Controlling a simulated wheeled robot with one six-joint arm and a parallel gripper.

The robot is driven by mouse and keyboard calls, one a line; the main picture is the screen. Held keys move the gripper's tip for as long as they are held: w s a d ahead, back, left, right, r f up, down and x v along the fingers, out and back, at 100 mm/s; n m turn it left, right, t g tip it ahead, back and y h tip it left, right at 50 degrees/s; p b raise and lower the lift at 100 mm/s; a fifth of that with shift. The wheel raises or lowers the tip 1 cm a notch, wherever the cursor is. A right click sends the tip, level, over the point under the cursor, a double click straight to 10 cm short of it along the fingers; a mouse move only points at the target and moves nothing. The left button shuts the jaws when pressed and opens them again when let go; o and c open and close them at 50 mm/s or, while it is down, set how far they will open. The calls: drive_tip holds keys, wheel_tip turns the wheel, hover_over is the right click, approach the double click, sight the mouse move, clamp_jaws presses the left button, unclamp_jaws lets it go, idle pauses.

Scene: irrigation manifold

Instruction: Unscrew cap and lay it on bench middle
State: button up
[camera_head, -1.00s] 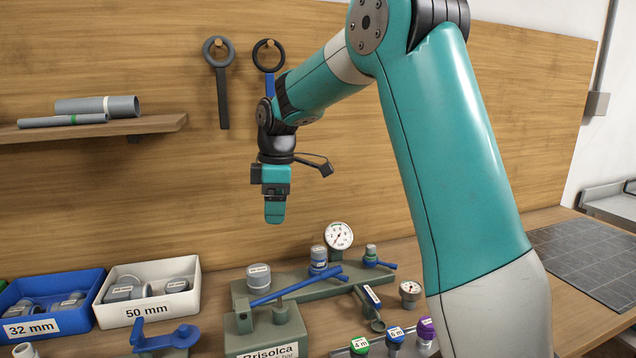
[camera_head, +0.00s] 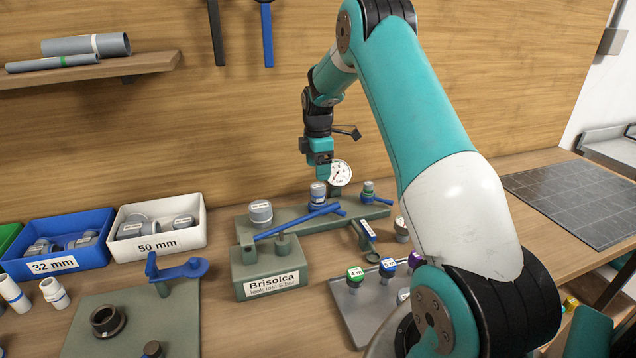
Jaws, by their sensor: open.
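A green manifold block (camera_head: 290,222) stands on the wooden bench (camera_head: 215,285) and carries several fittings. On it are a large grey cap (camera_head: 260,212) at the left, a smaller grey cap (camera_head: 318,193) in the middle with a blue collar, and a small grey-topped fitting (camera_head: 368,189) at the right. The picture does not show which cap the task means. My gripper (camera_head: 323,174) points down just above the middle cap, close to it, holding nothing visible. The gap between its fingers is hidden from this side.
A pressure gauge (camera_head: 340,173) stands right behind my gripper. A blue lever (camera_head: 298,222) crosses the manifold's front. A Brisolca test block (camera_head: 268,268) stands in front. Bins of fittings (camera_head: 158,243) are at the left. A grey tray (camera_head: 352,310) holds coloured knobs.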

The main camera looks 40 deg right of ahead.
sight(318, 186)
wheel_tip(318, 186, down, 7)
drive_tip(key=shift+r+p, duration=0.2)
drive_tip(key=shift+p, duration=0.4)
drive_tip(key=c, duration=1.1)
drive_tip(key=n, duration=0.4)
drive_tip(key=shift+n, duration=0.3)
drive_tip(key=shift+n, duration=2.3)
drive_tip(key=n, duration=0.4)
drive_tip(key=shift+n, duration=0.3)
